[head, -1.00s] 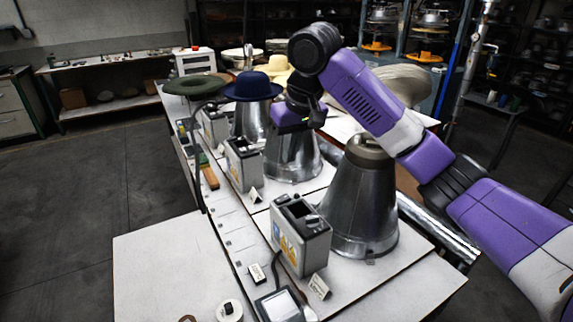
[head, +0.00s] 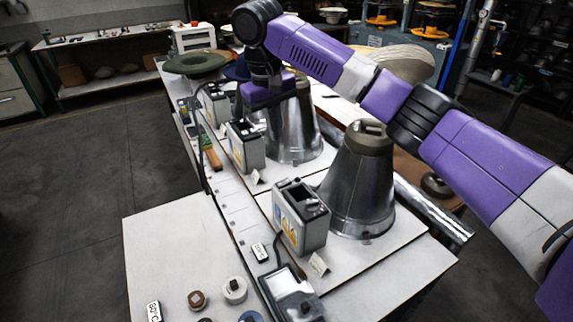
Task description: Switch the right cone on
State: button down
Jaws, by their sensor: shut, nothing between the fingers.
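The rightmost, nearest metal cone (head: 358,185) stands on the bench with a dark cap on top. Its grey control box (head: 300,222), with dark recesses on top, stands at its left. The middle cone (head: 296,130) stands behind, with its own grey box (head: 246,147) at its left. My gripper (head: 254,112) is shut and empty, pointing down over the gap between the middle cone and its box. Its fingertips are small and dark, and I cannot tell whether they touch anything. It is well behind the right cone's box. Switch positions are too small to read.
A third cone and box (head: 214,103) stand farther back. A green hat (head: 194,62) and a partly hidden blue hat are there too. A screen device (head: 291,293) and round knobs (head: 234,290) lie in front. The near left tabletop (head: 175,250) is mostly clear.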

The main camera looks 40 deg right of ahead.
aim_at(287, 180)
jog(key=shift+s+d+f, duration=0.15)
jog(key=shift+d+f, duration=0.3)
jog(key=f, duration=0.4)
jog(key=d+f, duration=0.1)
jog(key=f, duration=0.4)
jog(key=d+f, duration=0.1)
jog(key=f, duration=0.3)
jog(key=shift+s+f, duration=0.25)
jog(key=shift+f, duration=0.15)
